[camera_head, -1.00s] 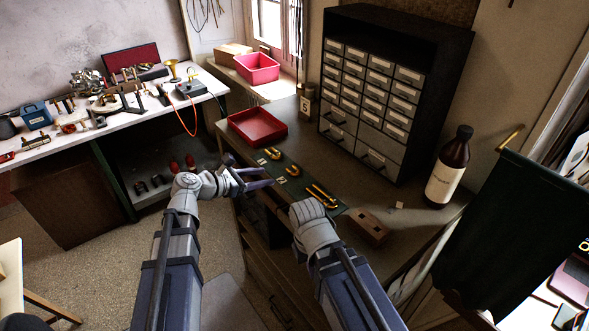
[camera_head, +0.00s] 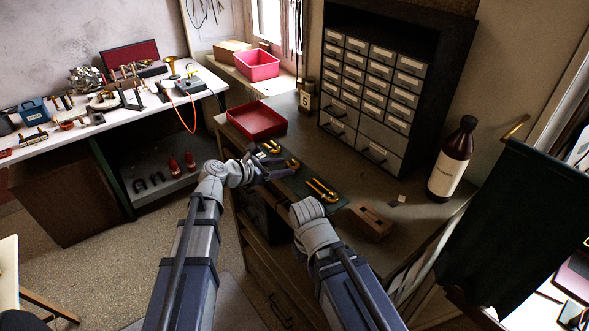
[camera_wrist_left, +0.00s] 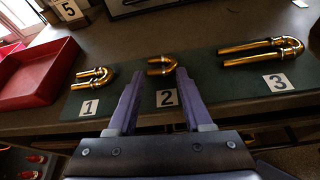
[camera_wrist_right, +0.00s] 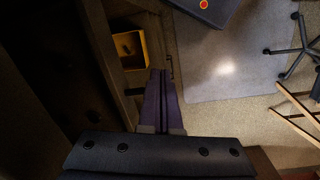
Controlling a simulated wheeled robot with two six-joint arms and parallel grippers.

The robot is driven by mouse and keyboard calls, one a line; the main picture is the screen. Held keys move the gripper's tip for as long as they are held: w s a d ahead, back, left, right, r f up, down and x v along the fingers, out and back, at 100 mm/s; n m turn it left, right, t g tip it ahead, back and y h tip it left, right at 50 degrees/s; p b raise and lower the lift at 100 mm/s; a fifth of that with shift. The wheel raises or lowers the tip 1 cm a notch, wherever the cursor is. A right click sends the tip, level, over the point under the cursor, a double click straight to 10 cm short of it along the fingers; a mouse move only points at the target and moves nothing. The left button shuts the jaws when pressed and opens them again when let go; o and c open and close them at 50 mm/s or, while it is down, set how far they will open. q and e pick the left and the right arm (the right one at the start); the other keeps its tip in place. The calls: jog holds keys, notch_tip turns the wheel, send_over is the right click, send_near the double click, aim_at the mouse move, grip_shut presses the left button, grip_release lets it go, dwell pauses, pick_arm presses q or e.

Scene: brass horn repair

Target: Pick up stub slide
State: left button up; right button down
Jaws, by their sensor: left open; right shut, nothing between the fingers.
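Three brass slides lie on a dark green mat (camera_wrist_left: 220,88), each by a numbered card. The shortest one, a small U-bend by card 2 and apparently the stub slide (camera_wrist_left: 161,65), lies ahead of my left gripper (camera_wrist_left: 157,77). The left gripper is open, its fingertips on either side of that slide's open end in the left wrist view; it is not gripped. In the head view my left gripper (camera_head: 280,163) reaches over the mat and partly covers the slides. My right gripper (camera_wrist_right: 160,78) is shut and empty, pointing down beside the bench.
A slide by card 1 (camera_wrist_left: 95,76) lies left and a longer slide by card 3 (camera_wrist_left: 265,52) lies right. A red tray (camera_head: 257,119) stands left of the mat. A wooden block (camera_head: 371,222), a brown bottle (camera_head: 452,160) and a drawer cabinet (camera_head: 375,95) also stand on the bench.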

pick_arm(q)
jog(key=shift+c, duration=0.3)
grip_shut()
dwell(0.5)
